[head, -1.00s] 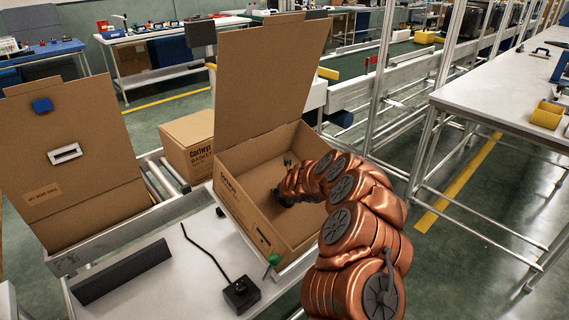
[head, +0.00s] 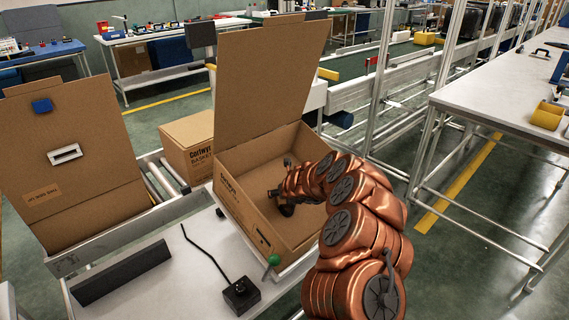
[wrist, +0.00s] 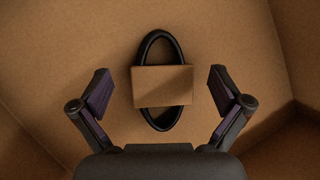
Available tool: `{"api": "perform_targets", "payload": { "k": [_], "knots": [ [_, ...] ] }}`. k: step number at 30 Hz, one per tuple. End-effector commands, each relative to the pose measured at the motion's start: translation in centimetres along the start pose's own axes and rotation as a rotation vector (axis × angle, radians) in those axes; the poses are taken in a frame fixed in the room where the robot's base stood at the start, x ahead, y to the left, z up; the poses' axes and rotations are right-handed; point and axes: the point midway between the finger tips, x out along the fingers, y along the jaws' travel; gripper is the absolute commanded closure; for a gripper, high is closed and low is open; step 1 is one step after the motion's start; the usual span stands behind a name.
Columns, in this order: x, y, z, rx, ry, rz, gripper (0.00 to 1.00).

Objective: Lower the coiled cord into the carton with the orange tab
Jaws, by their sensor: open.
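The coiled cord (wrist: 160,43) is a black oval loop with a brown cardboard band around its middle. In the wrist view it lies on the bare carton floor, between and apart from the two fingers. My gripper (wrist: 160,75) is open and empty above it. In the head view my gripper (head: 279,177) is inside the open middle carton (head: 240,205), and the dark cord (head: 287,210) shows small below it. This carton's tall flap stands up at the back. I see no orange tab on it; the left carton (head: 85,205) carries a blue tab (head: 41,105).
A closed carton (head: 187,142) stands behind on the rollers. A black control box (head: 241,294) with a cable and a dark bar (head: 122,271) lie on the pale bench in front. A green knob (head: 273,260) is near the middle carton's front corner.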

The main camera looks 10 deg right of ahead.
Motion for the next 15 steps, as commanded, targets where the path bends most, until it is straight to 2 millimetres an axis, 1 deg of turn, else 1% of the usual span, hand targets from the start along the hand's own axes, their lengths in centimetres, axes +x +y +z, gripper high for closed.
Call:
{"api": "perform_targets", "payload": {
  "k": [5,15],
  "knots": [
    [-0.7,0.0,0.2,0.003,-0.002,0.002,0.00],
    [-3.1,0.1,0.2,0.004,-0.003,0.003,0.00]
  ]
}}
